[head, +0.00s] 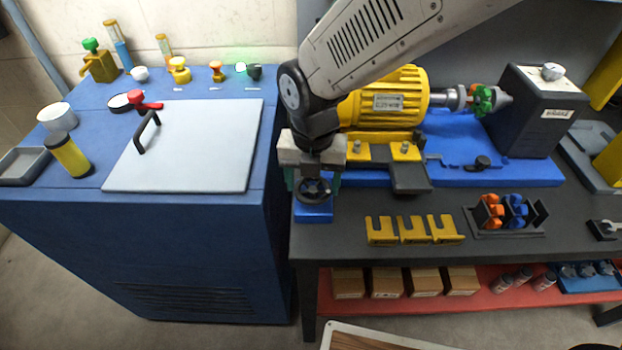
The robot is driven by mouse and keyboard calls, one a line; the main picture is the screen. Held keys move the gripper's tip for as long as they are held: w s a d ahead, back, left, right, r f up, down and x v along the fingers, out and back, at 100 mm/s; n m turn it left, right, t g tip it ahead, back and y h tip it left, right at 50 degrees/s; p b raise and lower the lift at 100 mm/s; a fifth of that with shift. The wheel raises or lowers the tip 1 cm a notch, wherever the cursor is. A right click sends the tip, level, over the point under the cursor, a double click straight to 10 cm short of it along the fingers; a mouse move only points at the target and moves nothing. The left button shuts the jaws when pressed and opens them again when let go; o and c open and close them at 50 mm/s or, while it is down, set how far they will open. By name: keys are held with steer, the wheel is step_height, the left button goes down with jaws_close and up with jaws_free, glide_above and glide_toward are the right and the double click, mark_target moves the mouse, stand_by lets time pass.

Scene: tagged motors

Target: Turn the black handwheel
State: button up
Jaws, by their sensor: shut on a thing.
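The black handwheel (312,191) sits on a small blue block (313,212) at the left front corner of the dark workbench. My gripper (313,183) points down over the handwheel, with its greenish fingers on the left and right sides of the rim. It is shut on the handwheel. The gripper body hides the far part of the wheel, and how the fingers meet the rim is too small to see clearly.
A yellow motor (384,97) on a blue base stands close behind. Yellow brackets (413,229) and a rack of orange and blue clips (504,214) lie to the right. A blue cabinet (200,230) with a white lid (190,150) stands left. Bare bench lies between wheel and brackets.

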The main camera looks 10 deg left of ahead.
steer(key=m, duration=1.5)
steer(key=shift+m, duration=0.3)
steer(key=m, duration=0.3)
steer(key=shift+m, duration=0.3)
steer(key=m, duration=1.1)
steer(key=shift+m, duration=0.4)
steer(key=m, duration=1.2)
steer(key=shift+m, duration=0.4)
steer(key=m, duration=0.6)
steer(key=shift+s, duration=0.1)
steer(key=m, duration=0.6)
steer(key=shift+m, duration=0.4)
